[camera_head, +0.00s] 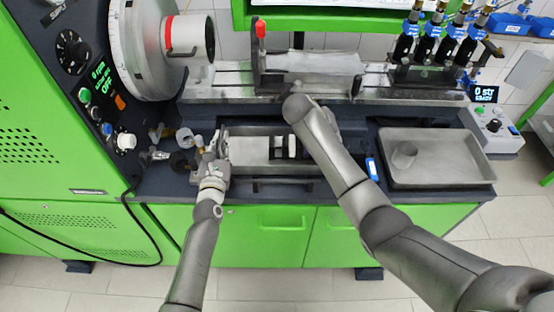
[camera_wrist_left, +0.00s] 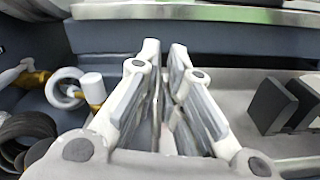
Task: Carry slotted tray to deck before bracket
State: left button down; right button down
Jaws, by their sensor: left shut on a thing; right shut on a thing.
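The slotted tray (camera_head: 248,151) is a long grey metal tray in the dark recess at the front of the bench, with upright dividers near its middle. Its floor also shows at right in the left wrist view (camera_wrist_left: 235,85), with dark plates standing in it. My left gripper (camera_head: 215,152) is at the tray's left end, its fingers (camera_wrist_left: 165,52) close together on the end wall. My right gripper (camera_head: 327,122) is at the tray's right end, with its fingers mostly hidden behind my right wrist. An upright dark bracket (camera_head: 259,62) with a red tip stands behind, on the metal deck (camera_head: 225,83).
Dark bottles (camera_head: 430,45) stand in a rack at the back right. A large chuck (camera_head: 145,48) is at the left. Small fittings (camera_head: 160,145) lie left of my left gripper.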

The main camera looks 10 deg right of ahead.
pick_arm(q)
jog(key=shift+a+f+b, duration=0.35)
jog(key=shift+f+b, duration=0.3)
jog(key=shift+f, duration=0.2)
pick_arm(e)
jog(key=shift+w+d+f, duration=0.1)
jog(key=shift+d+f, duration=0.3)
jog(key=shift+f, duration=0.2)
pick_arm(q)
jog(key=c, duration=1.5)
grip_release()
jog(key=shift+s+r, duration=0.1)
jog(key=shift+c, duration=0.2)
pick_arm(e)
jog(key=c, duration=1.6)
grip_release()
jog(key=shift+a+r, duration=0.1)
pick_arm(q)
jog(key=shift+o, duration=0.2)
jog(key=shift+d+r, duration=0.1)
jog(key=shift+d, duration=0.05)
pick_arm(e)
jog(key=shift+s+a, duration=0.1)
jog(key=shift+s, duration=0.1)
pick_arm(q)
jog(key=shift+d, duration=0.1)
pick_arm(e)
jog(key=shift+a, duration=0.1)
